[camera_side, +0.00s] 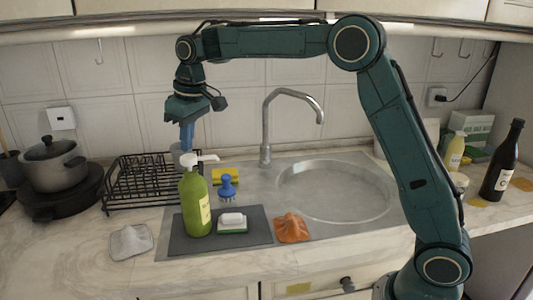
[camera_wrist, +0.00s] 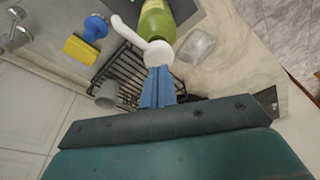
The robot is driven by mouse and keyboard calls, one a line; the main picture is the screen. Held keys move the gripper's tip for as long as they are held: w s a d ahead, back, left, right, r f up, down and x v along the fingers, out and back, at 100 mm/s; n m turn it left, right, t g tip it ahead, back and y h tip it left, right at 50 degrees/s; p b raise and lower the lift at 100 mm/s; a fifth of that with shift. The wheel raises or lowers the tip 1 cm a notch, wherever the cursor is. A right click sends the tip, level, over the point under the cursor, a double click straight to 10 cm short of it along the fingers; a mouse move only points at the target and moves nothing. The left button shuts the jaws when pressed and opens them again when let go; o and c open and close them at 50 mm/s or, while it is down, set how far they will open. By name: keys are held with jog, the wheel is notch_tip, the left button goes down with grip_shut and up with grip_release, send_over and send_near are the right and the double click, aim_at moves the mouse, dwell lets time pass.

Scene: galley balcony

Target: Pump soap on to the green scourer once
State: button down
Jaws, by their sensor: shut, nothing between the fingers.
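The green soap bottle (camera_side: 195,205) stands upright on a dark grey mat (camera_side: 258,225), its white pump head (camera_side: 203,158) with the spout pointing right. A small block with a white top and green underside, seemingly the green scourer (camera_side: 232,225), lies on the mat right of the bottle. My gripper (camera_side: 187,148) is shut and empty, its blue fingers pointing down just above and slightly left of the pump head. In the wrist view the fingertips (camera_wrist: 158,70) overlap the edge of the white pump head (camera_wrist: 158,54); I cannot tell whether they touch. The scourer is not visible there.
A blue brush (camera_side: 228,187) and yellow sponge (camera_side: 225,176) sit behind the mat. A black dish rack (camera_side: 145,185) is at left, an orange cloth (camera_side: 292,228) and sink (camera_side: 335,190) at right. A grey cloth (camera_side: 130,242) lies left of the mat. The tap (camera_side: 265,130) rises behind.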

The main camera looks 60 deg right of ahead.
jog(key=shift+f, duration=1.5)
jog(key=shift+r, duration=1.5)
jog(key=shift+r, duration=0.1)
notch_tip(320, 180, up, 6)
jog(key=shift+f, duration=0.1)
dwell(0.7)
